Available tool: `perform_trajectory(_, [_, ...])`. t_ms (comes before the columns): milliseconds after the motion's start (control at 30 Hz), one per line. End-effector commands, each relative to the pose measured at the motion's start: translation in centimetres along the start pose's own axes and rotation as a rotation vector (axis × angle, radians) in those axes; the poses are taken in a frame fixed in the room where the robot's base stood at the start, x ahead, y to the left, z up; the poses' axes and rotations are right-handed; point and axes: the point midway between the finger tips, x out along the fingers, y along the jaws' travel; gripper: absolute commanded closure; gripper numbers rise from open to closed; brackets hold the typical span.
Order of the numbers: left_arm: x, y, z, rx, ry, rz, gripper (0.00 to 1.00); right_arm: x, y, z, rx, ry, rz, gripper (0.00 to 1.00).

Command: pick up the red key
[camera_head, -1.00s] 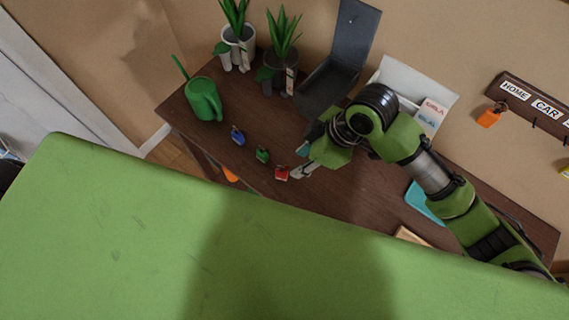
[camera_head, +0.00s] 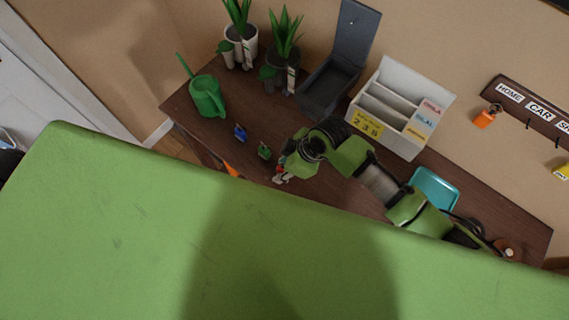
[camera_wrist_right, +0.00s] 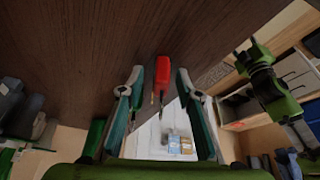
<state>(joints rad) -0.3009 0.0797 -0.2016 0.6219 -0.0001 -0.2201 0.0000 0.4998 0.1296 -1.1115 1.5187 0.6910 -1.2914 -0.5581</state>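The red key (camera_wrist_right: 162,72) shows in the wrist view between the two fingers of my right gripper (camera_wrist_right: 160,80), with a gap on each side. Its metal part points down in that picture. In the head view the red key (camera_head: 279,168) is near the desk's front edge, partly hidden by my right gripper (camera_head: 281,177). The right gripper is open around it and does not visibly grip it.
A green key (camera_head: 264,151) and a blue key (camera_head: 240,133) lie left of the red one on the dark desk (camera_head: 330,190). Behind them are a green watering can (camera_head: 207,97), potted plants and a white organizer (camera_head: 408,140). A teal tray (camera_head: 434,188) lies to the right.

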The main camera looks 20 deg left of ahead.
Motion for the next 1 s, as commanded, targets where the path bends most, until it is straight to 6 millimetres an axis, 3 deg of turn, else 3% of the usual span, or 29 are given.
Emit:
perform_trajectory(133, [0.0, -0.1, -0.1, 0.0, 0.001, -0.001, 0.6, 0.0, 0.0, 0.0, 0.0, 0.001, 0.0, 0.71])
perform_trajectory(233, [0.0, -0.1, -0.1, 0.0, 0.001, -0.002, 0.6, 0.0, 0.0, 0.0, 0.0, 0.001, 0.0, 0.97])
perform_trajectory(267, [0.0, -0.1, -0.1, 0.0, 0.001, -0.002, 0.6, 0.0, 0.0, 0.0, 0.0, 0.001, 0.0, 1.0])
perform_trajectory(767, [0.4, -0.1, 0.0, -0.001, 0.0, -0.002, 0.6, -0.6, 0.1, -0.3, -0.002, 0.003, 0.002, 1.0])
perform_trajectory(933, [1.8, -0.1, 0.2, -0.002, -0.001, -0.002, 0.6, -2.5, 0.1, -1.2, -0.006, 0.006, 0.004, 1.0])
perform_trajectory(1000, [1.7, -0.1, 0.2, -0.002, -0.002, -0.002, 0.6, -4.0, -0.9, -1.3, -0.005, 0.004, 0.001, 1.0])
